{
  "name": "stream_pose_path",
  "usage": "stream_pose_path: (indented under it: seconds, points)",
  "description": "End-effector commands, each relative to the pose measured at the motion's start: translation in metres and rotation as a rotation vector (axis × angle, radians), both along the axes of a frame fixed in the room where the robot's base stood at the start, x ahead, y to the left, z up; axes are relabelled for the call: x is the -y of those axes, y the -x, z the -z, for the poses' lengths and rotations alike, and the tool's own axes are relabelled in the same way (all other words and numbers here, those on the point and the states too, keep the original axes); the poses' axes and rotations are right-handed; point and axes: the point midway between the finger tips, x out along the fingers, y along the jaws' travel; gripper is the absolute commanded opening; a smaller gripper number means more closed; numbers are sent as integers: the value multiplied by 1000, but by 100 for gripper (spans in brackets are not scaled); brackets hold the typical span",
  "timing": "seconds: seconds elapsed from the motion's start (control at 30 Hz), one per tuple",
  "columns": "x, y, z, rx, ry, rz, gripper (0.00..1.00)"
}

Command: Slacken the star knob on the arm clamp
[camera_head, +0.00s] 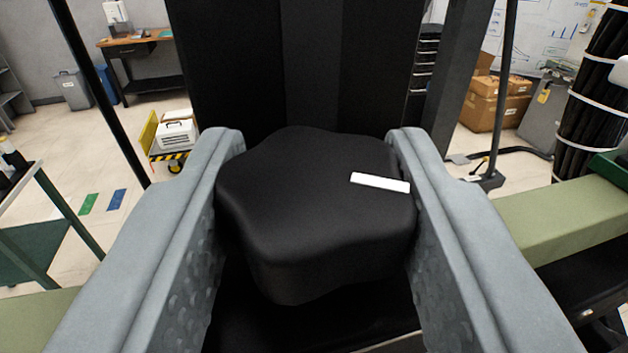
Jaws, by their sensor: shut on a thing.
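The star knob (300,215) is a black, lobed knob with a short white mark (380,182) on the right of its top face. It fills the middle of the head camera view. My gripper (316,150) has its two grey fingers on either side of the knob, one at its left edge and one at its right edge. The fingers are shut on it. The white mark points toward the right finger. The arm clamp under the knob is mostly hidden by the knob and the fingers; only dark parts show below.
A black upright panel (310,60) stands close behind the knob. A pale green beam (560,220) runs off to the right. A thin black post (95,85) rises at the left. A desk (135,45), a white case (177,134) and cardboard boxes (495,100) are farther back.

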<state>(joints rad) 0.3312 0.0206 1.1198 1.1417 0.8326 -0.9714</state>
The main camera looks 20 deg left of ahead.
Motion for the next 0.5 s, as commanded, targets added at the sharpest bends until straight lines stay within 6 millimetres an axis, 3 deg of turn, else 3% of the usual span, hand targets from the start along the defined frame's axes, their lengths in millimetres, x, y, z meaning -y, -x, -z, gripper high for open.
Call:
stream_pose_path:
  seconds: [0.5]
  points:
    - [2, -2, 1, 0, 0, -277, 15]
